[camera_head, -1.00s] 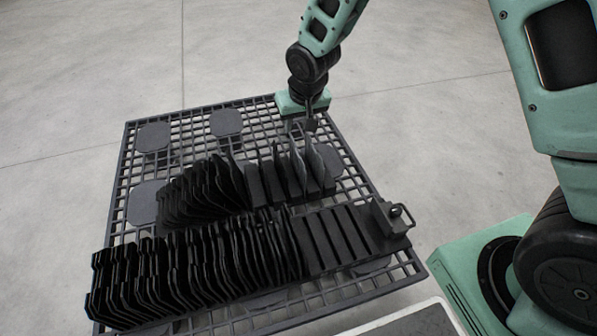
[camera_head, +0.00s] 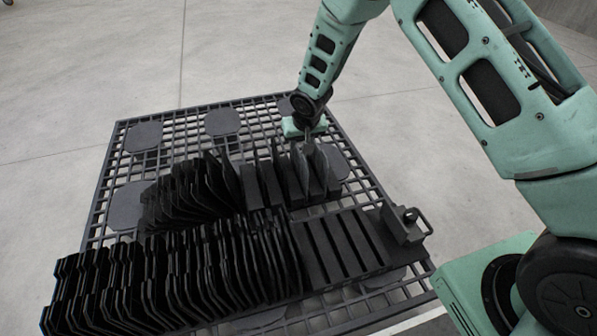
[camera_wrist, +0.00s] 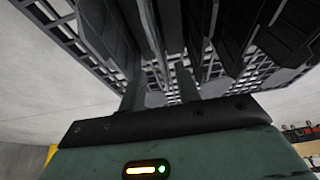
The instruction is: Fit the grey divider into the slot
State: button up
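Thin grey dividers stand upright in the right half of the back rack (camera_head: 270,190); one grey divider (camera_head: 318,160) is at its right end. My gripper (camera_head: 309,146) is over that end, close to the divider's top. In the wrist view the two fingers (camera_wrist: 160,88) are apart, with pallet grid visible between them. A thin light grey edge (camera_wrist: 148,28), seemingly a divider, stands beyond the gap; I cannot tell whether it touches a finger. The front rack (camera_head: 345,243) has several bare parallel slots at its right part.
Many black plates (camera_head: 170,280) fill the left of the front rack, and more black plates (camera_head: 185,190) stand left in the back rack. A block with a loop handle (camera_head: 403,222) is at the front rack's right end. The black grid pallet (camera_head: 108,190) lies on the floor.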

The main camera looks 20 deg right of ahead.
aim_at(299, 147)
jog(key=shift+b+x, duration=2)
jog(key=shift+x, duration=1.2)
jog(key=shift+w+r, duration=0.1)
jog(key=shift+r, duration=0.05)
jog(key=shift+f, duration=0.25)
grip_shut()
